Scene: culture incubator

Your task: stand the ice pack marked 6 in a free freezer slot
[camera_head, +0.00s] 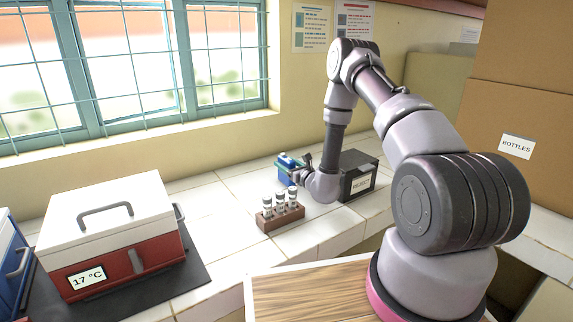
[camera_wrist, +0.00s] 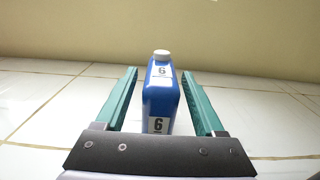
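The ice pack marked 6 (camera_wrist: 161,97) is a blue upright bottle-like block with a white cap and white labels reading 6. In the wrist view it stands on the tiles between the two green fingers of my gripper (camera_wrist: 160,92), with gaps on both sides. My gripper is open around it. In the head view the blue ice pack (camera_head: 287,168) is on the tiled counter near the wall, partly hidden by my gripper (camera_head: 300,170). I see no freezer slots in either view.
A brown rack (camera_head: 280,217) with several capped vials stands just in front of my gripper. A black labelled box (camera_head: 358,174) is close on the right. A red cooler (camera_head: 112,238) reading 17 °C sits at left on a dark mat, beside a blue box (camera_head: 10,262).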

